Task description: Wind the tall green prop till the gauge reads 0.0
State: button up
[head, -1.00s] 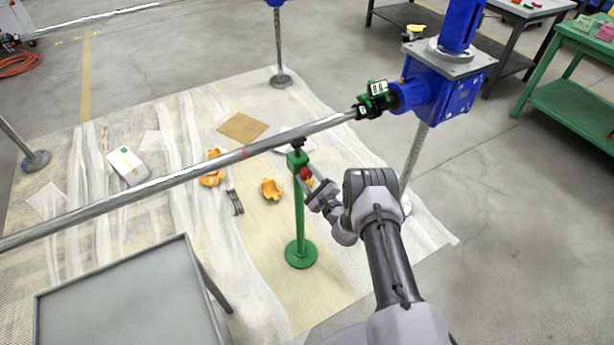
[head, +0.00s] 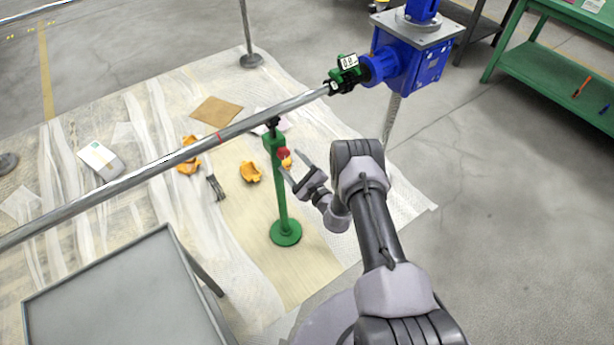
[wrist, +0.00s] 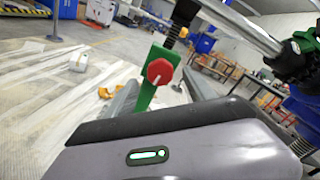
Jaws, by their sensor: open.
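The tall green prop (head: 281,195) stands upright on its round base under a long steel bar (head: 150,180). Its black screw top (head: 272,122) is at the bar's underside; I cannot tell if it touches. A red hexagonal knob (head: 284,154) sits on the prop's side and faces me in the wrist view (wrist: 159,71). My gripper (head: 294,162) is open and empty, just right of the knob. In the wrist view the knob shows between the fingers, beyond their tips. The gauge (head: 348,62), in a green clamp on the bar, seems to read 0.0, but its digits are small.
A blue gearbox (head: 410,60) holds the bar's right end. A grey table (head: 120,290) stands at the front left. Orange pieces (head: 250,172) and a brown sheet (head: 217,111) lie on the plastic-covered floor. Bare floor lies right of my arm.

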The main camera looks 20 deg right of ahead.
jog(key=p+v, duration=0.3)
jog(key=v, duration=0.9)
jog(key=shift+s, duration=0.25)
jog(key=shift+r, duration=0.1)
dwell(0.8)
jog(key=m+b, duration=0.1)
jog(key=m, duration=0.5)
send_near(285, 156)
jog(key=x, duration=0.7)
jog(key=shift+w+a+r, duration=0.1)
jog(key=shift+w+a, duration=0.1)
jog(key=shift+w, duration=0.5)
